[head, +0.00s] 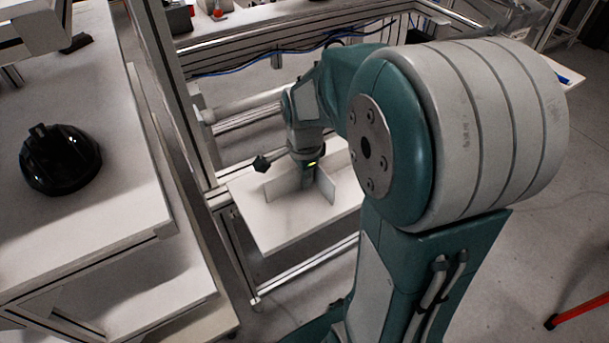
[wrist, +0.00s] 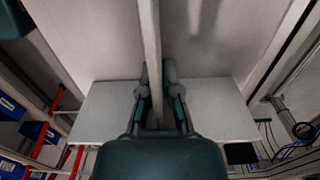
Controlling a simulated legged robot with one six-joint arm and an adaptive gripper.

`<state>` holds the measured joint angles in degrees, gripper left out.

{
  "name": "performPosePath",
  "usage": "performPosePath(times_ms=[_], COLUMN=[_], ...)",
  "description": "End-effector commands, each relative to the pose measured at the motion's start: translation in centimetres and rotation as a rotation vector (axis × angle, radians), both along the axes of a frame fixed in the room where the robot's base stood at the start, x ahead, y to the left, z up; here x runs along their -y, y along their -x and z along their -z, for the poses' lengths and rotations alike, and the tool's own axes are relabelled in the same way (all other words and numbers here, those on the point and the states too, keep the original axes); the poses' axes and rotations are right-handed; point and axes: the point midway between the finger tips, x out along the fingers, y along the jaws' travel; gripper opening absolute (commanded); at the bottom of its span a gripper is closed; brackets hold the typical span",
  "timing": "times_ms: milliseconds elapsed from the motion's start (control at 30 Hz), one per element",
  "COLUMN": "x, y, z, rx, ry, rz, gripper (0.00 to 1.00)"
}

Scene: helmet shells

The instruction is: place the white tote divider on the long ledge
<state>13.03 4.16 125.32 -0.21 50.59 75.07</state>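The white tote divider (head: 327,187), made of crossing upright panels, is at or just above a white board (head: 275,228) on an aluminium frame, which looks like the long ledge. I cannot tell whether its lower edges touch the board. My gripper (head: 309,180) is over its middle, pointing down, its fingertips partly hidden by the panels. In the wrist view, a thin panel of the divider (wrist: 150,35) runs between the two fingers of my gripper (wrist: 157,75), which look closed on it from both sides.
A white workbench (head: 95,215) with a glossy black helmet shell (head: 60,160) stands at the left. A frame post (head: 165,85) rises between bench and board. Blue cables (head: 270,65) hang behind. A red leg (head: 580,311) stands on the floor at the lower right.

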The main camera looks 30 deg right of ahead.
Motion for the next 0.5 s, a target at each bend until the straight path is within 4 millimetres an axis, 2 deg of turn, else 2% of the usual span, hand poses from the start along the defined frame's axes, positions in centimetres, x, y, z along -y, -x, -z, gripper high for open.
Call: performPosePath(times_ms=[267,300,367,400,500], x=[0.37,0.36,0.3,0.24,0.18], y=[-0.02,-0.02,-0.02,-0.02,-0.02], z=[0.15,0.22,0.18,0.17,0.18], rx=[0.001,0.001,0.002,0.001,0.001], ry=[-0.003,-0.003,-0.002,-0.001,-0.001], rz=[0.002,0.002,0.002,0.001,0.001], gripper=[0.0,0.09,0.36,0.43,0.43])
